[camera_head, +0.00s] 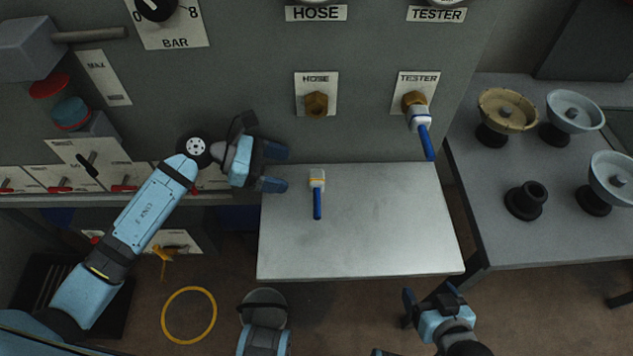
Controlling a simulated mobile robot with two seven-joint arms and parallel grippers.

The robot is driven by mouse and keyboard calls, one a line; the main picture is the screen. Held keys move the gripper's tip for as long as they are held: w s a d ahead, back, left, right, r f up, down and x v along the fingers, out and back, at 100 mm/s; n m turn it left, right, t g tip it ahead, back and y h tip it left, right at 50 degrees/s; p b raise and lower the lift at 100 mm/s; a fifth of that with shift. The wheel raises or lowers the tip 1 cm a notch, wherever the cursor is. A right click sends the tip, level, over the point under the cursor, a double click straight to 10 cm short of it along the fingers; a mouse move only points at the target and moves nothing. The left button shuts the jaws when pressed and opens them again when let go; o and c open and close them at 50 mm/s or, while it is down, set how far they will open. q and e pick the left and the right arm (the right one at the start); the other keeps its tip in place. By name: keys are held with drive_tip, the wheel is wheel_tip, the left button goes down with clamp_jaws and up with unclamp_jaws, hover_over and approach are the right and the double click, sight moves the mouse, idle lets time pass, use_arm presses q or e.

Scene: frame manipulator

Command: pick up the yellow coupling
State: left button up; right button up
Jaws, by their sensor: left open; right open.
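The yellow coupling (317,177) lies on the silver shelf (365,240), left of its middle near the back edge. It has a pale body with a yellowish band, and its blue handle points toward the front. My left gripper (279,168) is open and empty just left of the coupling, fingers pointing right toward it with a gap between. My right gripper (432,294) is open and empty in front of the shelf's front right edge, well away from the coupling.
A similar blue-handled coupling (419,120) sits on the TESTER port (413,98); the HOSE port (316,103) is bare brass. A side table (540,225) at right carries several wheel-like parts. A yellow ring (189,315) lies on the floor. The shelf's middle and right are clear.

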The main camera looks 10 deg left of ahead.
sight(312, 176)
use_arm(q)
drive_tip(key=shift+f+x, duration=0.1)
drive_tip(key=shift+x, duration=1.4)
drive_tip(key=shift+f+x, duration=0.15)
drive_tip(key=shift+x, duration=1.35)
drive_tip(key=shift+w+a, duration=0.1)
drive_tip(key=c, duration=1.1)
drive_tip(key=shift+r, duration=0.15)
